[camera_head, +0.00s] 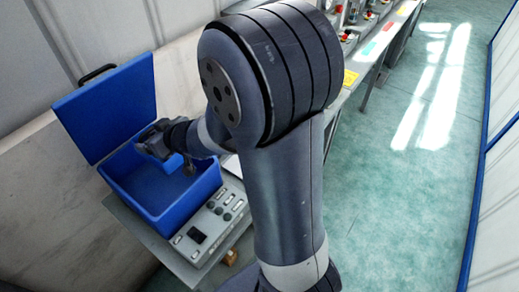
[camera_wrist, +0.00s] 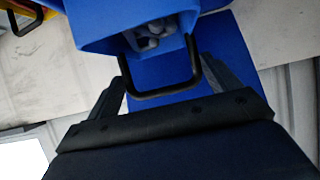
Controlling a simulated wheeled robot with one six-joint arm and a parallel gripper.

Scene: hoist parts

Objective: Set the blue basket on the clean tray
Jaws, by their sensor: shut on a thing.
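The blue basket (camera_wrist: 92,32) fills the top middle of the wrist view, with grey parts (camera_wrist: 152,35) inside it. Its black U-shaped handle (camera_wrist: 160,93) lies between the fingers of my gripper (camera_wrist: 163,78), which is shut on it. In the head view, my gripper (camera_head: 158,142) is over the opening of a blue box with a raised lid. A small patch of brighter blue, probably the basket, shows just below it; most of it is hidden. I cannot make out the clean tray for certain.
The open blue box (camera_head: 150,205) stands on a grey bench, its lid (camera_head: 108,105) raised against the wall. A grey control panel (camera_head: 210,226) is along its front. The green floor (camera_head: 400,190) is clear.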

